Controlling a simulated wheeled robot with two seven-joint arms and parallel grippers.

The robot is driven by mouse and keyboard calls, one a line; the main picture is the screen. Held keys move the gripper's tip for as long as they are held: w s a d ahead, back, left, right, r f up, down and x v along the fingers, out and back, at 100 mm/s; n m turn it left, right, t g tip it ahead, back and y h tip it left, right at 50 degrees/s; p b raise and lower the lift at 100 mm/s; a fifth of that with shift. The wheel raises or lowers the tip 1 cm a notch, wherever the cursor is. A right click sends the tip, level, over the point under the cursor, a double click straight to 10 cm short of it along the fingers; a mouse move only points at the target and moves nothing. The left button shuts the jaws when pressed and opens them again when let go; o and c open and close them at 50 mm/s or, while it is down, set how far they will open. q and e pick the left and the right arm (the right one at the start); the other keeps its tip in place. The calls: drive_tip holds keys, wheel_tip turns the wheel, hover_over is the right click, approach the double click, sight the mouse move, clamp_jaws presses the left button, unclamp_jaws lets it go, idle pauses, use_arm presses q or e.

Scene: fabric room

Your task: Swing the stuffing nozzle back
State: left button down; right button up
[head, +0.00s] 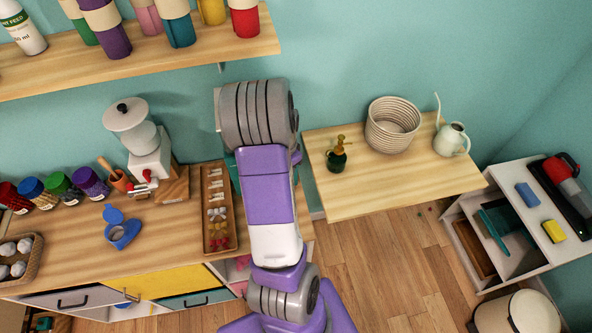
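A white stuffing machine (150,154) with a round-lidded hopper (126,113) stands on a wooden block on the left workbench, against the wall. A small spout-like part, seemingly the stuffing nozzle (141,188), sticks out low at its front, pointing left. A red knob (147,174) sits just above it. The nozzle's exact angle to the machine is too small to tell. Neither of my grippers shows. One of my purple and white arms rises through the middle of the view, right of the machine and apart from it, and hides part of the bench and wall.
The left workbench (75,238) holds several jars, a blue open-lidded container (121,228) and a wooden tray (219,242) of small items. A shelf (180,55) of bottles hangs above. A right table (370,195) carries a basket (392,125) and a watering can (451,139).

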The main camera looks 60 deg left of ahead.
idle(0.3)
use_arm(q)
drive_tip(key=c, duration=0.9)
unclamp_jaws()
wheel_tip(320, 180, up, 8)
drive_tip(key=p, duration=0.6)
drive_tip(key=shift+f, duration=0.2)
